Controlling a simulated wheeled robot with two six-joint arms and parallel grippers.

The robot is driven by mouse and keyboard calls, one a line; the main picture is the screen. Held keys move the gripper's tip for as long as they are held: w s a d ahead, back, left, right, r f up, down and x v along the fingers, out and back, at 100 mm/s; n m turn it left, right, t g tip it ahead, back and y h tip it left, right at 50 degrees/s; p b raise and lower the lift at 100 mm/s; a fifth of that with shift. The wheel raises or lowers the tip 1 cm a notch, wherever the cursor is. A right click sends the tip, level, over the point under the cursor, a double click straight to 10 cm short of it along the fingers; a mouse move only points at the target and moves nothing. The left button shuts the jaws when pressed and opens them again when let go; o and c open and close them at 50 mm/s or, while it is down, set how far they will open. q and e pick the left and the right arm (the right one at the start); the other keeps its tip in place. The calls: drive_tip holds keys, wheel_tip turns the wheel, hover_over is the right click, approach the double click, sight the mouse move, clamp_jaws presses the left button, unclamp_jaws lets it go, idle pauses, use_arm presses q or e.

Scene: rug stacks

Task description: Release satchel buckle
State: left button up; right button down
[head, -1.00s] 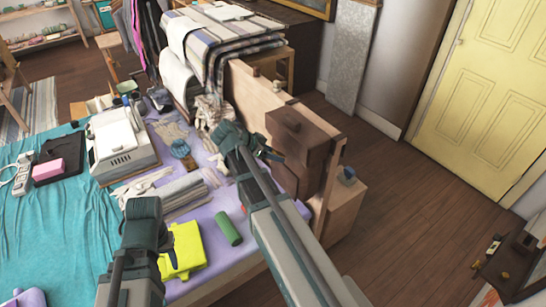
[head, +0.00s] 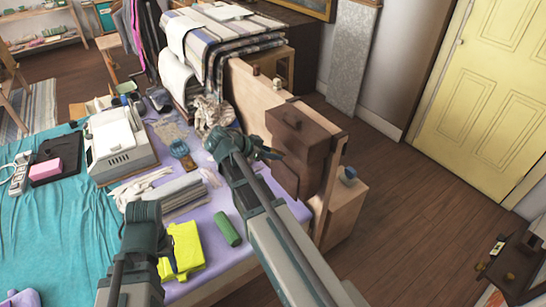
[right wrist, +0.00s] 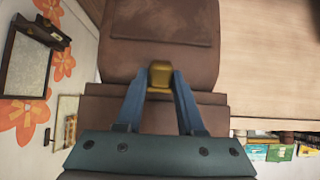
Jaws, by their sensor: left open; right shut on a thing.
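The brown satchel (head: 297,140) hangs against the wooden board beside the bed. In the right wrist view its brown body (right wrist: 160,60) fills the upper middle, with a brass buckle (right wrist: 160,75) at the flap's edge. My right gripper (right wrist: 160,82) has its two blue fingers closed on the buckle from both sides. In the head view my right gripper (head: 268,154) reaches the satchel's left side, and the buckle is hidden there. My left gripper (head: 168,262) is open and empty, low over the bed near a yellow folded cloth (head: 187,249).
A wooden board (head: 334,175) stands at the bed's edge behind the satchel. A green roll (head: 228,230), folded grey cloths (head: 172,192) and a white machine (head: 114,140) lie on the bed.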

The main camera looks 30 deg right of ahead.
drive_tip(key=f+h+b, duration=0.1)
drive_tip(key=b, duration=0.1)
drive_tip(key=f+h+b, duration=0.1)
drive_tip(key=b, duration=0.2)
drive_tip(key=shift+a+h, duration=0.2)
drive_tip(key=shift+h, duration=0.1)
drive_tip(key=shift+r+h+b, duration=0.15)
drive_tip(key=shift+h+b, duration=0.35)
drive_tip(key=shift+b, duration=0.2)
drive_tip(key=shift+r, duration=0.1)
drive_tip(key=c, duration=0.6)
unclamp_jaws()
